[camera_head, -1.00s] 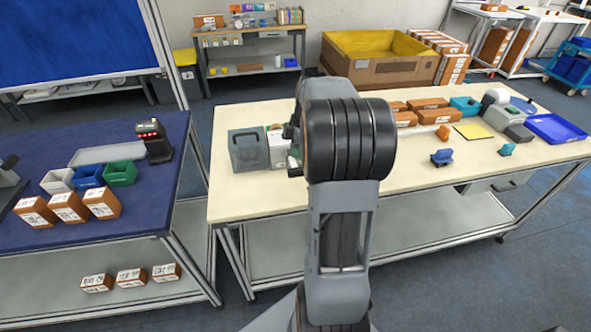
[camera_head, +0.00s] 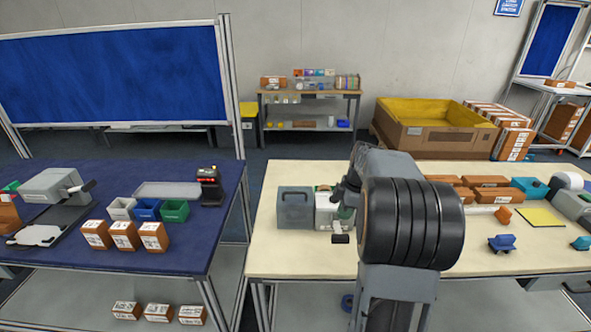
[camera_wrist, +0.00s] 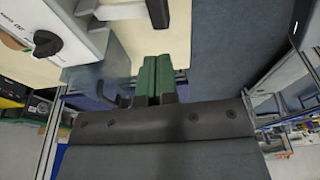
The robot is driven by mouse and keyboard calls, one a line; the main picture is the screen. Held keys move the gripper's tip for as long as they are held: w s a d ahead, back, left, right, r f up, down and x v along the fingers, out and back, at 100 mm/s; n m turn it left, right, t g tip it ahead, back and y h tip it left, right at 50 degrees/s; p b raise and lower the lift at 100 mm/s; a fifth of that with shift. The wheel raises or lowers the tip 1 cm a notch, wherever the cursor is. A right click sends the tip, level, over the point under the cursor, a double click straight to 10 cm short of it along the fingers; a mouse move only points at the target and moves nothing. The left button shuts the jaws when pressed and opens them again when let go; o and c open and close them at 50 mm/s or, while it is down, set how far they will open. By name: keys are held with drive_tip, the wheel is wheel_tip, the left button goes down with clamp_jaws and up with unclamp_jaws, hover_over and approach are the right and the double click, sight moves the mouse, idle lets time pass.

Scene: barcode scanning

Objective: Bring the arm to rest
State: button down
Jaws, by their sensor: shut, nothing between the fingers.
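My arm (camera_head: 410,222) stands folded up in front of the cream table in the head view. My gripper (camera_wrist: 157,82) shows in the wrist view as two green fingers lying together, with nothing between them.
The cream table (camera_head: 310,262) carries a grey case (camera_head: 294,210), brown boxes (camera_head: 484,182) and a blue item (camera_head: 502,243). The blue table (camera_head: 190,255) on the left holds small bins (camera_head: 147,209), cartons (camera_head: 124,236) and a scanner-like device (camera_head: 209,185). A floor gap separates the tables.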

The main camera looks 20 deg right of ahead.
drive_tip(key=m, duration=0.2)
drive_tip(key=shift+d+f+m, duration=0.15)
drive_tip(key=shift+m, duration=0.25)
drive_tip(key=s+a+m+t+h, duration=0.1)
drive_tip(key=s+a+m, duration=0.4)
drive_tip(key=a, duration=0.5)
drive_tip(key=s+a+r+m+t+h, duration=0.1)
drive_tip(key=s+a+m, duration=0.4)
drive_tip(key=a, duration=0.5)
drive_tip(key=shift+s+r+m+t, duration=0.3)
drive_tip(key=shift+s+t, duration=0.1)
drive_tip(key=shift+s, duration=0.85)
